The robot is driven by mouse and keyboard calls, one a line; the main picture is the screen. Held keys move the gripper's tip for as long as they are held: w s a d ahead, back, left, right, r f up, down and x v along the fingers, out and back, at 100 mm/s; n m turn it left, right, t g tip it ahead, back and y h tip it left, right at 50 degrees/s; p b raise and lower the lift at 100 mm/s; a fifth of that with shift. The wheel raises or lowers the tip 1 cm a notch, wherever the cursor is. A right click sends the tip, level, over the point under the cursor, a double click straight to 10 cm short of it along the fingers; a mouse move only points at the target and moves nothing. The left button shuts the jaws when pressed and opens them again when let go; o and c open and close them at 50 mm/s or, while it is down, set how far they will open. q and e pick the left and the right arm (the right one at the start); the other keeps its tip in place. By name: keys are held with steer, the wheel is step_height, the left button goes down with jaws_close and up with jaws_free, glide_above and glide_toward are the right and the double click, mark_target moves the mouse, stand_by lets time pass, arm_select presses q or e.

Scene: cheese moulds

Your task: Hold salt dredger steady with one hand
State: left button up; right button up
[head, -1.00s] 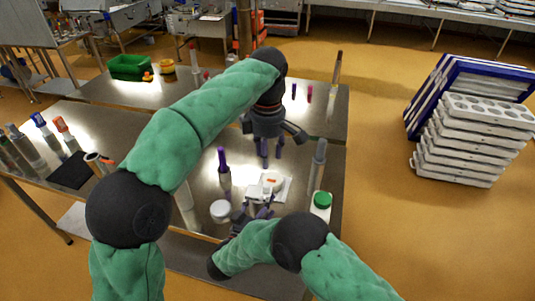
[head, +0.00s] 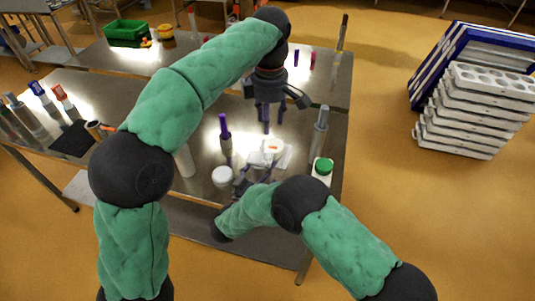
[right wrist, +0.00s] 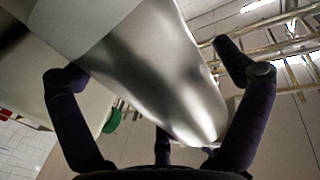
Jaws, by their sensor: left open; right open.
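I cannot tell for certain which item is the salt dredger. A small white round pot (head: 222,176) stands on the steel table, left of my right gripper. A white item with an orange mark (head: 272,147) sits on a pale sheet just beyond it. My right gripper (head: 256,176) is open and low over the table, partly hidden by its own arm. In the right wrist view a large shiny grey surface (right wrist: 165,75) fills the space between its spread fingers; I cannot tell what it is. My left gripper (head: 272,116) is open and empty, fingers down, above the table.
A purple-topped bottle (head: 225,138) stands left of the sheet. A grey cylinder (head: 319,130) and a green-capped container (head: 322,168) stand near the right table edge. Stacked white mould trays (head: 470,115) stand on the floor at right. Several bottles crowd the far left.

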steer(key=v, duration=1.2)
